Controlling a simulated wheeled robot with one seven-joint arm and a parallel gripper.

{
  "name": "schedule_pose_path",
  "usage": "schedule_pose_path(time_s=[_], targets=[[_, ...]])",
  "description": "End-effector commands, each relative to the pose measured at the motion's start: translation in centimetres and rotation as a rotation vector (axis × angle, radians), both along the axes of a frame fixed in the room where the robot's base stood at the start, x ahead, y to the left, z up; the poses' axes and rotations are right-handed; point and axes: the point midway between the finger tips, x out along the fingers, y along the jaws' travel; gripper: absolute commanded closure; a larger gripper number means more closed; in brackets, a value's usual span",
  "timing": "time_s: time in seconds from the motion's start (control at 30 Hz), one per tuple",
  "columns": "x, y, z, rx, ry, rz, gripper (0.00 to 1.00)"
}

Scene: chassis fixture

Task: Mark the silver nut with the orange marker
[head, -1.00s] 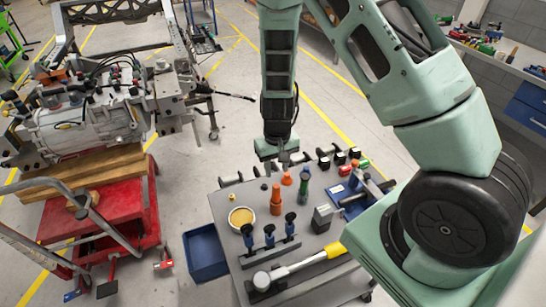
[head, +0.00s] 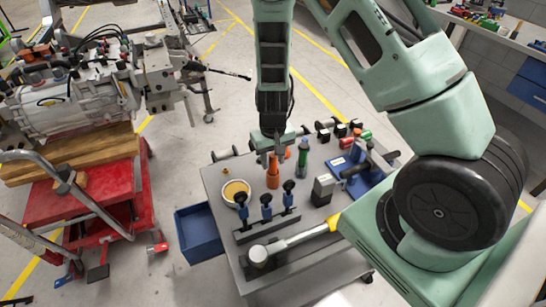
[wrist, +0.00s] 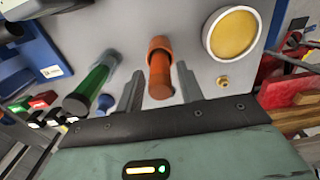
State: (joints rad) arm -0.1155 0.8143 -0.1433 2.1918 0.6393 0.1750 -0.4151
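The orange marker (head: 273,180) stands on the grey cart top, beside the tub of yellow content. In the wrist view the orange marker (wrist: 160,72) lies between my two fingers, with a gap on each side. My gripper (wrist: 158,78) is open and points down at the marker; in the head view my gripper (head: 273,156) hangs right over it. I cannot make out a silver nut for certain. A small brass-coloured nut (head: 224,171) sits on the cart near the tub and also shows in the wrist view (wrist: 222,82).
A green marker (head: 303,160) stands close to the right of my gripper. The tub (head: 236,192), blue-handled tools (head: 266,205) and a yellow-grey hammer (head: 300,238) crowd the cart (head: 215,185). The chassis unit (head: 70,100) rests on a red trolley at left.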

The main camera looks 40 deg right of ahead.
Motion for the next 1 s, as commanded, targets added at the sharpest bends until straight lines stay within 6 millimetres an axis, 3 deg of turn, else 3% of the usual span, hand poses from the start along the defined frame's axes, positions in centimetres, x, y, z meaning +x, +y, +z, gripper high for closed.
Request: schedule_pose_path(time_s=[0.17,0.3,0.57,1.0], targets=[[0.0,0.0,0.1,0.0,0.0,0.0,0.63],[0.0,0.0,0.1,0.0,0.0,0.0,1.0],[0.0,0.0,0.6,0.0,-0.001,0.0,1.0],[0.0,0.0,4.0,0.0,-0.001,0.0,1.0]])
